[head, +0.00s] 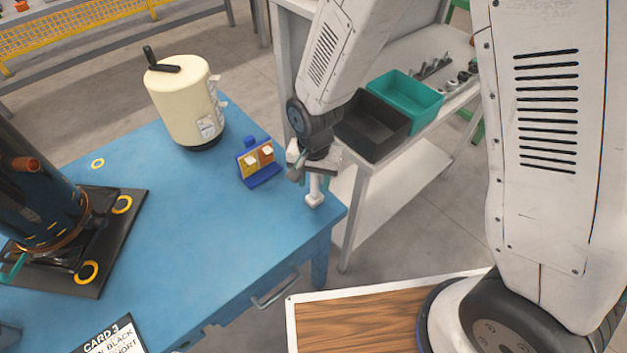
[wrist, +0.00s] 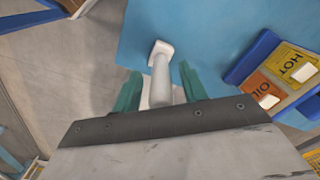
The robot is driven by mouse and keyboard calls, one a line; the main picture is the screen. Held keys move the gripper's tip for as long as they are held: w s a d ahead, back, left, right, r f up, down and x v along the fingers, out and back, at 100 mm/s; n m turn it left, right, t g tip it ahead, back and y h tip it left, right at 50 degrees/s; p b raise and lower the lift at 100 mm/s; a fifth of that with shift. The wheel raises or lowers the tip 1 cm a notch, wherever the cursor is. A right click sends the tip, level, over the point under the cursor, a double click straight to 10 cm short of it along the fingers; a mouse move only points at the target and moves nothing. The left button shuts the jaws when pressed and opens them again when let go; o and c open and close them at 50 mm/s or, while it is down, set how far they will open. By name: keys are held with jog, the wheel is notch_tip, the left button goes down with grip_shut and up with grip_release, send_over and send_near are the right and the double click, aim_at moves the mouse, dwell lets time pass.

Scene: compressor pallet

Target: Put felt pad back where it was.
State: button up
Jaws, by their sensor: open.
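No piece in view can be surely told as the felt pad. My gripper (head: 314,170) is at the near right corner of the blue table (head: 190,235), pointing down. In the wrist view its two teal fingers (wrist: 160,90) are apart, on either side of a white post (wrist: 161,78) with a squarish foot. The foot of this post (head: 315,199) shows below my gripper in the head view, at the table corner. The post's upper end is hidden by my gripper. I cannot tell whether the fingers touch it.
A blue stand with HOT and OIL cards (head: 258,164) is left of my gripper. A cream canister (head: 188,103) stands behind it. A dark machine (head: 38,195) on a black plate is at the left. Black (head: 371,127) and teal (head: 405,98) bins sit on the grey bench. The table's middle is clear.

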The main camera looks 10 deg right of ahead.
notch_tip(320, 180, up, 11)
jog(key=shift+d+r, duration=0.15)
jog(key=shift+r, duration=0.1)
jog(key=s+d+r+n+t, duration=0.1)
jog(key=s+d+r, duration=0.5)
jog(key=d+r, duration=0.25)
jog(key=s+d+r+n, duration=0.2)
jog(key=s+d+r, duration=0.3)
jog(key=d+r, duration=0.35)
jog(key=s+d+r+n, duration=0.1)
jog(key=s+d, duration=0.2)
jog(key=s, duration=0.5)
jog(key=shift+d, duration=0.3)
